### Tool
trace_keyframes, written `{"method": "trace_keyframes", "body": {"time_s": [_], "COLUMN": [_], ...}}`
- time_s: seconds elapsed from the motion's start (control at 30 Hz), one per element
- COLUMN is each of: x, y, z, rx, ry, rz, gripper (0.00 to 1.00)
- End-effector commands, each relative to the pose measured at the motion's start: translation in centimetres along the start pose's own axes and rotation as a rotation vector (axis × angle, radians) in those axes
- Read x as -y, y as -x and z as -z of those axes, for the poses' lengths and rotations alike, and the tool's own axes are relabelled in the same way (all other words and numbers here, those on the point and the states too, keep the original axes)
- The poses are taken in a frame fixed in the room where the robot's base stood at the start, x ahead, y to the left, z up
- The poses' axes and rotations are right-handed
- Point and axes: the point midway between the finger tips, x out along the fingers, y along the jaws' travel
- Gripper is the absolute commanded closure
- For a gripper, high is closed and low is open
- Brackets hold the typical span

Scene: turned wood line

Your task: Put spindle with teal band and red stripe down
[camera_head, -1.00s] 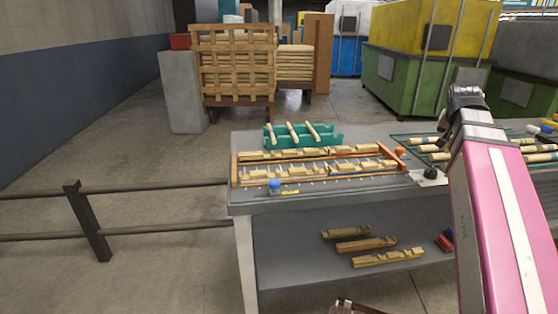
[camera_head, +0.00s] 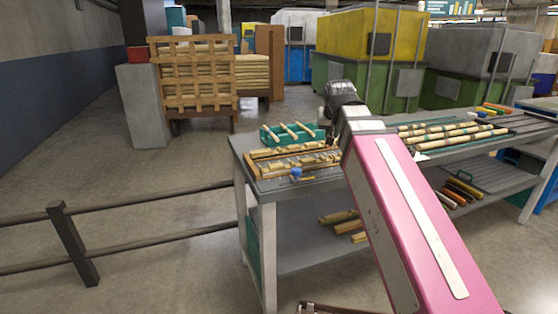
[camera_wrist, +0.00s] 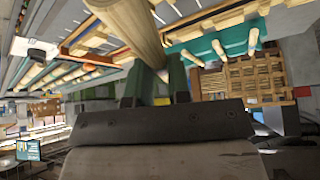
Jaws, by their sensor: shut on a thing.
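In the wrist view my gripper (camera_wrist: 154,80) is shut on a pale wooden spindle (camera_wrist: 132,28), which runs up out of the top of the picture. No teal band or red stripe shows on its visible part. In the head view my pink arm and grey wrist hide the gripper and the held spindle. The wrist stands over the workbench (camera_head: 250,184), right of a teal rack (camera_head: 272,139) bearing three plain spindles. This teal rack also shows in the wrist view (camera_wrist: 206,46), apart from the held spindle.
A long fixture with notched wooden blocks (camera_head: 285,163) lies in front of the teal rack, with a blue-capped item (camera_head: 296,173) beside it. Several banded spindles (camera_head: 455,134) lie to the right. Rods lie on the lower shelf. A dark railing (camera_head: 150,200) borders the left floor.

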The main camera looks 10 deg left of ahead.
Motion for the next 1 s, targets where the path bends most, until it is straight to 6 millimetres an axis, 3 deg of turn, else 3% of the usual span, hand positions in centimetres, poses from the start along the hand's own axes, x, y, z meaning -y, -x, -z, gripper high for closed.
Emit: {"method": "trace_keyframes", "body": {"time_s": [0.03, 0.3, 0.5, 0.67, 0.77, 1.0], "x": [2.1, 11.8, 16.6, 18.2, 18.4, 17.7], "y": [0.5, 3.2, 4.9, 5.5, 4.9, 0.3], "z": [-0.5, -3.4, -5.4, -6.1, -5.8, -3.5], "rx": [-0.001, -0.003, -0.005, -0.006, -0.005, -0.003], "ry": [0.037, 0.228, 0.328, 0.365, 0.371, 0.368], "rz": [0.025, 0.145, 0.209, 0.231, 0.235, 0.234], "gripper": [1.0, 1.0, 1.0, 1.0, 1.0, 1.0]}}
